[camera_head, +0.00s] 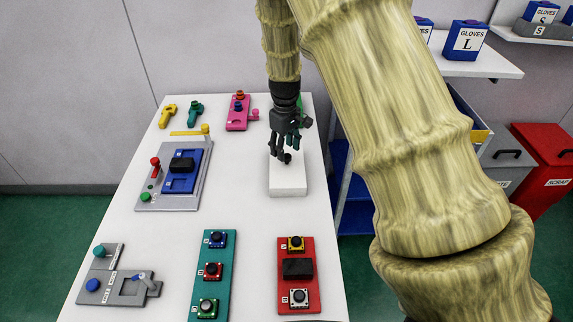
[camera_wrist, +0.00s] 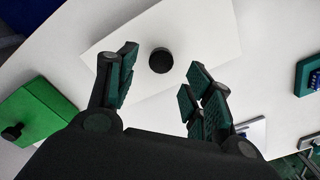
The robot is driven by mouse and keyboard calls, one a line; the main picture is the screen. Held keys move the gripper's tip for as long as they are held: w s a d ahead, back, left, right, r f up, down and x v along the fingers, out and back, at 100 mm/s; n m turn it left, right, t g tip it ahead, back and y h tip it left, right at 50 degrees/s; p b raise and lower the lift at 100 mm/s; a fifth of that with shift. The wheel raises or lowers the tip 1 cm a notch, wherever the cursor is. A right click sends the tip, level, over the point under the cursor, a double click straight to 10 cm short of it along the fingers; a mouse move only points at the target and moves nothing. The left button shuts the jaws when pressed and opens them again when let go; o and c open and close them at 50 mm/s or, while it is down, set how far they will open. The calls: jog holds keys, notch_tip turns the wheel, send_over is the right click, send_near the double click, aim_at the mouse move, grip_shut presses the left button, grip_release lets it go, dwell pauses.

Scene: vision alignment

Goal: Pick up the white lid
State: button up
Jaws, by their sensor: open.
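The white lid (camera_head: 288,184) is a flat white rectangular block lying on the white table, right of the table's middle. In the wrist view the white lid (camera_wrist: 205,35) shows a round black knob (camera_wrist: 161,60) on top. My gripper (camera_head: 285,152) is directly above the lid. In the wrist view my gripper (camera_wrist: 162,70) has its fingers spread apart on either side of the knob, with nothing held. In the head view my fingers partly hide the knob; I cannot tell whether they touch it.
A green block with a black knob (camera_wrist: 40,112) lies close by. Teal (camera_head: 212,275) and red (camera_head: 310,262) button panels stand toward the front, a grey panel with a blue part (camera_head: 172,200) left. Blue glove boxes (camera_head: 465,40) sit on a shelf.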

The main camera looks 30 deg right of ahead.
aim_at(287, 156)
jog(key=shift+s+d+f+p, duration=0.2)
jog(key=shift+s+f+p, duration=0.25)
jog(key=shift+s, duration=0.1)
jog(key=f, duration=0.3)
jog(key=shift+w+f, duration=0.1)
jog(key=shift+w, duration=0.2)
jog(key=shift+s, duration=0.2)
jog(key=shift+w, duration=0.1)
jog(key=c, duration=0.3)
grip_shut()
